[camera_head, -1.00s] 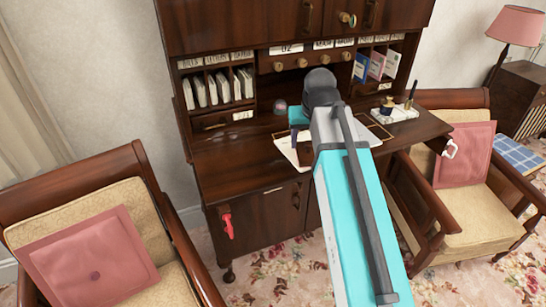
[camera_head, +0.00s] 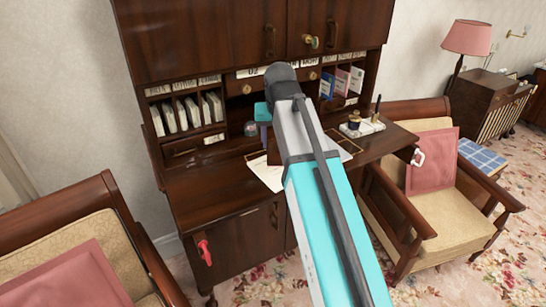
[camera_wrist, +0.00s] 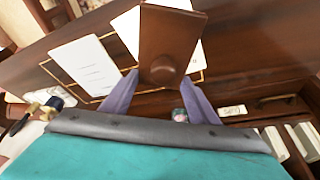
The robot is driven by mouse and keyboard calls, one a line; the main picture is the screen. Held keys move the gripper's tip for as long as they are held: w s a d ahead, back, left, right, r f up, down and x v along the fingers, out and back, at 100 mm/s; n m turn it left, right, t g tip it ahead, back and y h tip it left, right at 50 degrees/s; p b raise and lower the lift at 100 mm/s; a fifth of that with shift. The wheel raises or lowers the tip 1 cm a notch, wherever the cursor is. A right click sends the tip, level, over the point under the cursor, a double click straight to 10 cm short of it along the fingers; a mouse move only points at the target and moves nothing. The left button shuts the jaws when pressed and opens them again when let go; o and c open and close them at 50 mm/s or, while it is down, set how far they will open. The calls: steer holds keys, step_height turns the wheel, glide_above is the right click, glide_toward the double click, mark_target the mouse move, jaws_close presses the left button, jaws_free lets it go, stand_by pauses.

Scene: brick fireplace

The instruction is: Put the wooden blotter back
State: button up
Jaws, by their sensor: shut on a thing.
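The wooden blotter (camera_wrist: 177,28) is a brown board with a round knob, seen in the wrist view. My gripper (camera_wrist: 162,80) is shut on it at the knob end, with a purple finger on each side. The blotter is over the desk top and covers part of a white sheet; the gap below it is hard to judge. A second white sheet (camera_wrist: 88,66) lies beside it on the desk, by a thin gold outline (camera_wrist: 58,83). In the head view, my arm hides most of the gripper and blotter; part of a white sheet (camera_head: 265,174) shows on the desk.
A white stand with inkwell and pen (camera_head: 361,126) is on the desk's right side. Pigeonholes with envelopes (camera_head: 187,113) line the back. Wooden armchairs (camera_head: 440,175) flank the desk. The desk's left part (camera_head: 205,187) is clear.

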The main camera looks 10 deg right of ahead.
steer(key=shift+m, duration=0.8)
steer(key=r, duration=0.2)
steer(key=w+r, duration=0.1)
steer(key=r, duration=0.1)
steer(key=shift+b, duration=0.3)
steer(key=shift+r+h, duration=0.1)
steer(key=shift+h, duration=0.2)
